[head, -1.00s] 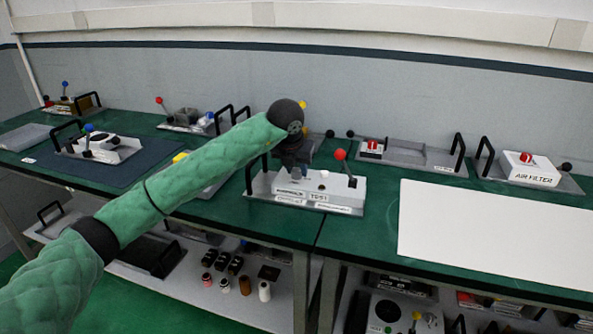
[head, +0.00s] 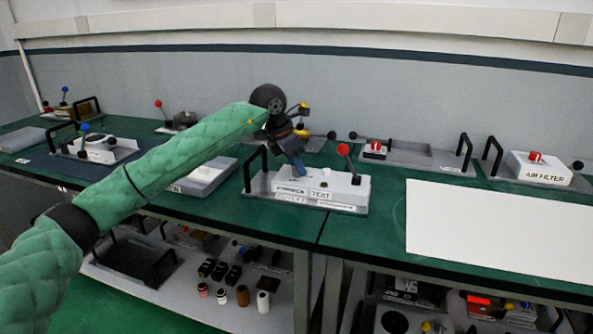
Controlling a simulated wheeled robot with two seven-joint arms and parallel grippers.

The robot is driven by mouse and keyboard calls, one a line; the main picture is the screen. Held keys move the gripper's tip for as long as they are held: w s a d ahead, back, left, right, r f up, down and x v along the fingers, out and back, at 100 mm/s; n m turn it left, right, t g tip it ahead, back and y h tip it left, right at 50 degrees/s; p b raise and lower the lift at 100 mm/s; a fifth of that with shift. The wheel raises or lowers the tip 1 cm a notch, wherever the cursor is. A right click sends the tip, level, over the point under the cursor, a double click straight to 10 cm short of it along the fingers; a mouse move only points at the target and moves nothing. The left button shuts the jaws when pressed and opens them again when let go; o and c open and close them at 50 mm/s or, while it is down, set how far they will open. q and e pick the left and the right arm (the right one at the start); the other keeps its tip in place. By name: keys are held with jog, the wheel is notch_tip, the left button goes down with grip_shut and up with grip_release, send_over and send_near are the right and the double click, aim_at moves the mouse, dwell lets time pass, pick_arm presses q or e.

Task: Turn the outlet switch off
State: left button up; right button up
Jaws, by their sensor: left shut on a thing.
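The TEST unit (head: 262,189) is a grey-white box on a metal plate, with a black handle at left and a red-knobbed lever (head: 345,150) at right. My left arm reaches in from the left, and its gripper (head: 298,168) points down, tilted, onto the left part of the unit's top. It is shut on a small part there, taken as the outlet switch, which the fingers hide. The switch's own position cannot be seen. The red-knobbed lever is apart from the fingers. My right gripper is not in view.
A large white sheet (head: 490,227) covers the green bench at right. The AIR FILTER unit (head: 540,170) and a grey tray (head: 425,157) stand behind it. A pale box (head: 205,178) lies under my left forearm. A lower shelf holds several small parts.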

pick_arm(q)
jog(key=m+g+b, duration=0.1)
jog(key=m, duration=0.2)
jog(key=shift+w+m, duration=0.1)
jog(key=shift+m, duration=0.2)
jog(key=shift+w+m+g+b, duration=0.1)
jog(key=shift+m+g+b, duration=0.8)
jog(key=shift+m, duration=1.4)
jog(key=o, duration=1)
jog(key=shift+v, duration=3.9)
jog(key=shift+w, duration=0.2)
